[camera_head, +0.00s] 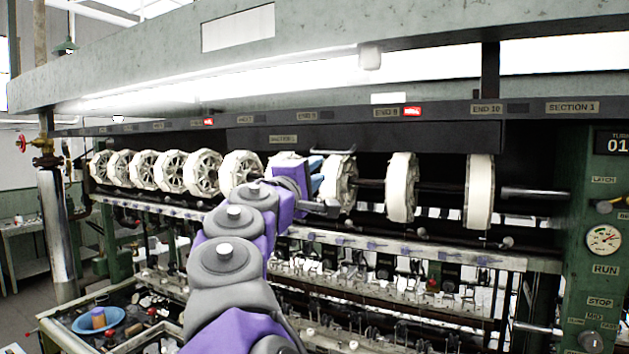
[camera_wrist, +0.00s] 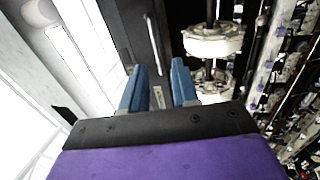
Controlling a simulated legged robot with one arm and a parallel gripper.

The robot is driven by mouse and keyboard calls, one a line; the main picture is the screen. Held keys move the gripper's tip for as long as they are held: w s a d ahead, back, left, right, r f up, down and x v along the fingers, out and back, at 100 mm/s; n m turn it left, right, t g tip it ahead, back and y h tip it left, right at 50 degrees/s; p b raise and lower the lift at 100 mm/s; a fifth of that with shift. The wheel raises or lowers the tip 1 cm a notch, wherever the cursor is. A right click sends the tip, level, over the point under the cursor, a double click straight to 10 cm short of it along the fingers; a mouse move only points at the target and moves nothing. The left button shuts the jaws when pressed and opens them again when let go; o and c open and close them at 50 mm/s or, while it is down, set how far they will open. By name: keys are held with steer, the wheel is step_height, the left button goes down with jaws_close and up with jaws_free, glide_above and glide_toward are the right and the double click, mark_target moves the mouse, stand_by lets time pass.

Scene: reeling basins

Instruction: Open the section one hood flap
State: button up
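The section one hood flap (camera_head: 420,137) is a long dark panel hanging below the labelled rail, above the reels. It hangs down and looks closed. A light bar handle (camera_head: 334,150) sits at its lower edge. My gripper (camera_head: 316,170) is just below and left of this handle, its blue fingers partly hidden by my wrist. In the wrist view my gripper (camera_wrist: 158,88) is open and empty. The flap (camera_wrist: 126,22) runs up from between the fingers, and its handle (camera_wrist: 154,44) lies just beyond the fingertips, apart from them.
Several white reels hang in a row under the flap, one reel (camera_head: 401,188) right of my gripper. A thread-guide rail (camera_head: 420,250) runs below. The control post (camera_head: 600,240) stands at right. A blue bowl (camera_head: 98,320) is at lower left.

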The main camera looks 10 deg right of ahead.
mark_target(328, 153)
steer(key=p+x, duration=0.1)
steer(key=x, duration=0.1)
steer(key=a+p+x, duration=0.1)
steer(key=p+x, duration=0.1)
steer(key=x, duration=0.1)
steer(key=p+x, duration=0.1)
steer(key=x, duration=0.2)
steer(key=shift+w+a+r+p, duration=0.1)
steer(key=shift+w+r+p, duration=0.3)
steer(key=shift+w, duration=0.25)
steer(key=shift+w+a+r+p, duration=0.2)
steer(key=shift+w+p, duration=0.15)
steer(key=shift+w, duration=0.15)
steer(key=shift+w+d, duration=0.15)
steer(key=shift+d, duration=0.2)
steer(key=shift+w+d, duration=0.1)
steer(key=shift+d, duration=1.25)
steer(key=shift+a, duration=0.9)
steer(key=c, duration=0.5)
steer(key=shift+d+r, duration=0.1)
steer(key=shift+c, duration=0.2)
